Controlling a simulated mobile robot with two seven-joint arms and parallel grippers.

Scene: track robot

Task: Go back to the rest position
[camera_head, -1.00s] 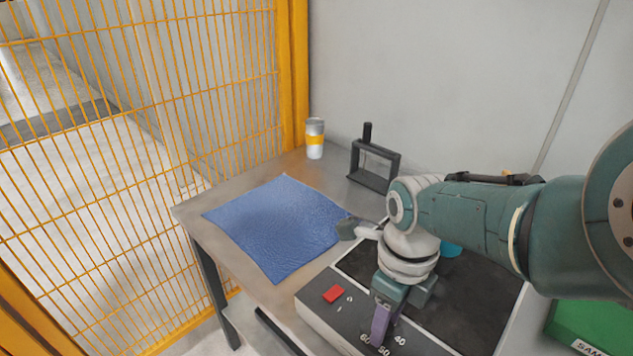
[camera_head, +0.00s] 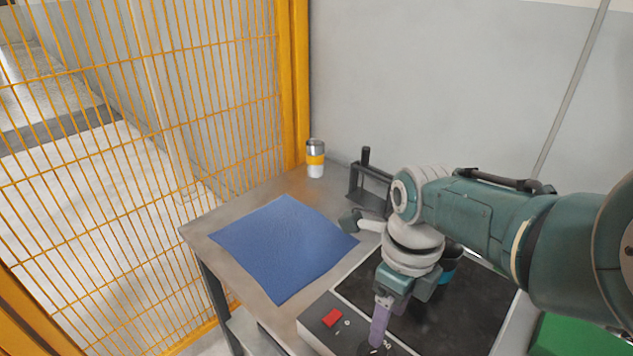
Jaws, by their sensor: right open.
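My right arm comes in from the right edge and reaches over the black-topped device on the table. My right gripper (camera_head: 378,325) points down at the front of the device (camera_head: 453,304), near its red button (camera_head: 332,318). A purple finger shows, its tip close to a dark knob at the front panel; I cannot tell whether they touch. Nothing shows held in the gripper. My left gripper is not in view.
The metal table (camera_head: 217,221) carries a blue cloth (camera_head: 283,248), a cup with a yellow band (camera_head: 315,160) and a dark frame stand (camera_head: 368,184). A blue-teal container (camera_head: 449,268) is partly hidden behind my arm. A yellow mesh fence (camera_head: 150,150) stands left, a green box (camera_head: 578,335) lower right.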

